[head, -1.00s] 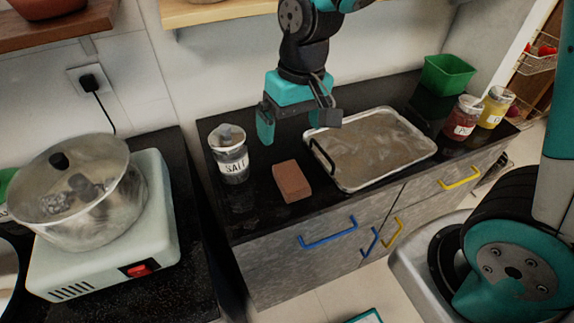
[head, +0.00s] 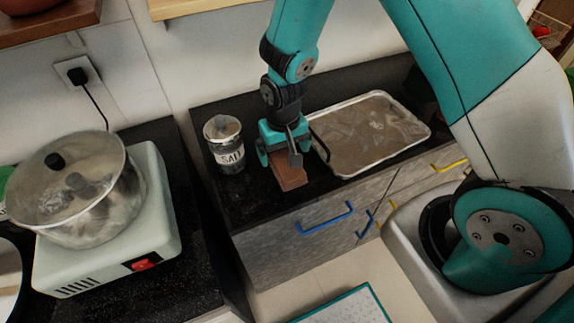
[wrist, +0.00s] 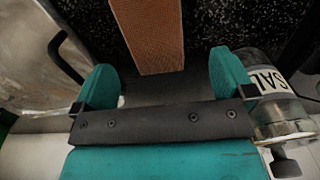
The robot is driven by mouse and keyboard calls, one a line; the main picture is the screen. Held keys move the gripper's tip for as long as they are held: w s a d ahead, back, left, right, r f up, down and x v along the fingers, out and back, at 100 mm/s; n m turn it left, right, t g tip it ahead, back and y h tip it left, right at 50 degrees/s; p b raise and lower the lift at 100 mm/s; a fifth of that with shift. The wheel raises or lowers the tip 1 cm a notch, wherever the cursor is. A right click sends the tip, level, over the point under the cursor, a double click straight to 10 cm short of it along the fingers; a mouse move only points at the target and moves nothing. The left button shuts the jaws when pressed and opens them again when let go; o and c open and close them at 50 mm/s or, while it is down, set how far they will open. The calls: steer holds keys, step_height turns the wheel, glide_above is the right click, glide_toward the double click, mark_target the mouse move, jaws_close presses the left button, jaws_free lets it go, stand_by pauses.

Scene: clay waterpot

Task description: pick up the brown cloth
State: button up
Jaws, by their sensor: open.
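The brown cloth (head: 289,172) is a folded, block-shaped brown piece on the black counter, between the salt jar and the metal tray. It also shows in the wrist view (wrist: 152,35), beyond the fingertips and roughly in line with the gap between them. My gripper (head: 279,158) is open and empty, low over the back end of the cloth. In the wrist view the two teal fingers (wrist: 166,80) stand apart with nothing between them. In the head view my gripper hides the back part of the cloth.
The salt jar (head: 224,145) stands close to the left of my gripper; its glass also shows in the wrist view (wrist: 270,95). The metal tray (head: 345,172) with a black handle lies close on the right. A pot (head: 85,205) sits on a hotplate further left.

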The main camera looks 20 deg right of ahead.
steer(key=shift+s+d+f+p, duration=0.15)
steer(key=shift+f+p, duration=0.2)
steer(key=shift+f, duration=1)
steer(key=shift+s+d+f+p, duration=0.15)
steer(key=shift+f+p, duration=0.15)
steer(key=shift+f, duration=1)
steer(key=c, duration=1)
steer(key=shift+c, duration=0.2)
step_height(320, 180, up, 20)
steer(key=b, duration=0.1)
steer(key=shift+o, duration=1.3)
steer(key=shift+d, duration=0.1)
steer(key=shift+c, duration=0.5)
